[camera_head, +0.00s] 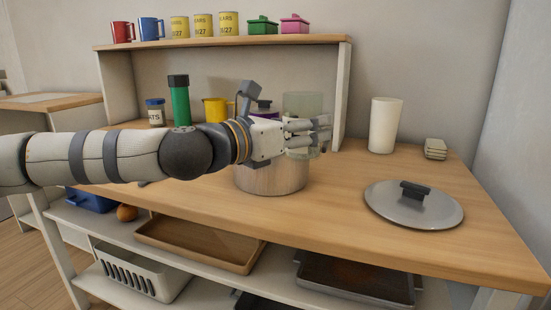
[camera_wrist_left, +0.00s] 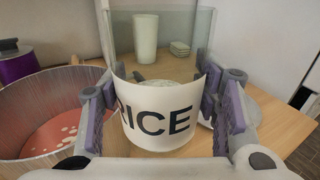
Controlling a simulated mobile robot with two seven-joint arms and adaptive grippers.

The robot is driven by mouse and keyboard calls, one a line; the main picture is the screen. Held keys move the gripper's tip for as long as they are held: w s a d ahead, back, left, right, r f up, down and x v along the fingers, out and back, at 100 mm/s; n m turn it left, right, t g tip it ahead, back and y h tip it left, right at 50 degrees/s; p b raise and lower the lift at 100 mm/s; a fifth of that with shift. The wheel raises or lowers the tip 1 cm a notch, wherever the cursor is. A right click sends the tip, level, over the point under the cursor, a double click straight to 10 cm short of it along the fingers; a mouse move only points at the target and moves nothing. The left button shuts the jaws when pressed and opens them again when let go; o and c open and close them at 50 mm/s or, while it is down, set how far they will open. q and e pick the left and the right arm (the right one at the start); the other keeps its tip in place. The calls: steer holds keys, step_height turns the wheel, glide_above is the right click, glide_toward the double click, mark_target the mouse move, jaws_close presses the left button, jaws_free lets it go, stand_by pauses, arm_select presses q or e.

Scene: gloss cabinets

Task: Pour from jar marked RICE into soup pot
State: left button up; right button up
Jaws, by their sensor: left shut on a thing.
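My left gripper (camera_head: 305,135) is shut on a clear jar (camera_head: 302,104) and holds it above the right side of the soup pot. In the left wrist view its white label (camera_wrist_left: 160,121) reads RICE between the fingers; the jar looks roughly upright. The steel soup pot (camera_head: 270,180) stands on the table, partly hidden by my left arm. In the left wrist view the pot (camera_wrist_left: 20,100) is open at left, with reddish contents and pale specks. How much the jar holds is unclear. My right gripper is not in view.
A pot lid (camera_head: 430,212) lies at right. A white cup (camera_head: 385,125) and stacked pale pieces (camera_head: 435,148) stand behind it. A green bottle (camera_head: 180,102), a small labelled jar (camera_head: 156,112) and a yellow mug (camera_head: 214,108) stand under the shelf (camera_head: 130,46). The front right tabletop is clear.

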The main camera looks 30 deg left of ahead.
mark_target(292, 110)
arm_select(q)
steer(key=shift+d+f+m+p, duration=0.1)
steer(key=shift+f+m+p, duration=0.1)
steer(key=shift+m+p, duration=0.1)
steer(key=shift+r, duration=0.2)
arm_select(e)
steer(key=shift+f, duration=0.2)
arm_select(q)
step_height(292, 110, up, 3)
steer(key=p, duration=0.3)
steer(key=shift+s+r, duration=0.1)
steer(key=shift+r, duration=0.05)
steer(key=shift+f, duration=0.2)
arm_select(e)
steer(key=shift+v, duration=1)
arm_select(q)
steer(key=shift+f, duration=0.1)
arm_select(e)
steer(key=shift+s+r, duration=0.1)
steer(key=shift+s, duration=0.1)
